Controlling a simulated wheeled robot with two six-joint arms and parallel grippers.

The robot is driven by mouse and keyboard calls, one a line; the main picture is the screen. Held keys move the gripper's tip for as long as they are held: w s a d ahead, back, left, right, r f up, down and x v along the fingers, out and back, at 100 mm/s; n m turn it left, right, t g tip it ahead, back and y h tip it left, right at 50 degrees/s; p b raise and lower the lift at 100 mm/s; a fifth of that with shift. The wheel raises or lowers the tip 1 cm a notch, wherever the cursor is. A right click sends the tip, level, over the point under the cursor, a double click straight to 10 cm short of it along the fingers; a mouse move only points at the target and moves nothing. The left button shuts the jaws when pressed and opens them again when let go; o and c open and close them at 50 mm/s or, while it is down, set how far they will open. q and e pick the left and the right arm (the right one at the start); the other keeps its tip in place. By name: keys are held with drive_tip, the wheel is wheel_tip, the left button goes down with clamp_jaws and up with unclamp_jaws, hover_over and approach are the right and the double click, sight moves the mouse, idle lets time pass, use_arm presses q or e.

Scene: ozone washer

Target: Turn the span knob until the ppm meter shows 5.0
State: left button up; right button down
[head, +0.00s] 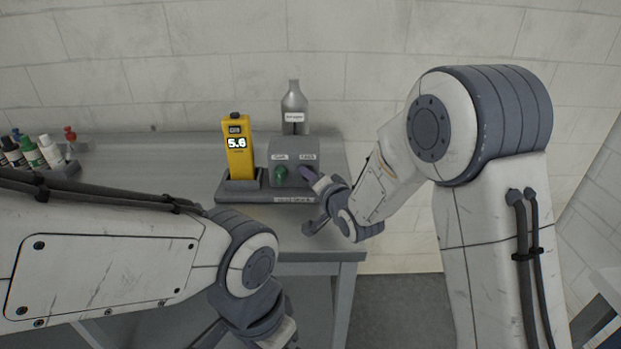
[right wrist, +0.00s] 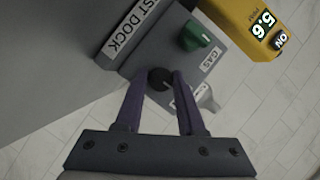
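The yellow ppm meter (head: 237,160) stands upright in its dock in the head view and reads 5.6. It also shows at the top right of the right wrist view (right wrist: 262,22), with the same reading. The dark span knob (right wrist: 160,78) is on the grey dock box, beside the green gas knob (right wrist: 194,36). My right gripper (right wrist: 160,80) has one purple finger on each side of the span knob, and both fingertips appear to touch it. In the head view that knob is mostly hidden by this gripper. My left gripper's fingers are out of view below the left wrist.
A grey bottle (head: 294,102) stands behind the dock box (head: 308,146). Several small bottles (head: 50,151) stand in a rack at the far left of the grey table (head: 165,165). The tabletop between rack and dock is clear. My left forearm crosses in front.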

idle(0.3)
drive_tip(key=n, duration=0.1)
drive_tip(key=n+h, duration=0.1)
drive_tip(key=shift+a+r+n+g+h+p, duration=0.1)
drive_tip(key=shift+r+n+g+h+p, duration=0.1)
drive_tip(key=shift+n+g+h+p, duration=0.15)
drive_tip(key=shift+r+n+g+h+p, duration=0.1)
drive_tip(key=shift+n+g+h+p, duration=0.2)
drive_tip(key=shift+n+p, duration=0.2)
drive_tip(key=shift+n+h+p, duration=0.55)
drive_tip(key=shift+n+p, duration=0.2)
drive_tip(key=shift+p, duration=0.25)
drive_tip(key=shift+n+h+p, duration=0.6)
drive_tip(key=shift+p, duration=0.45)
drive_tip(key=c, duration=0.5)
unclamp_jaws()
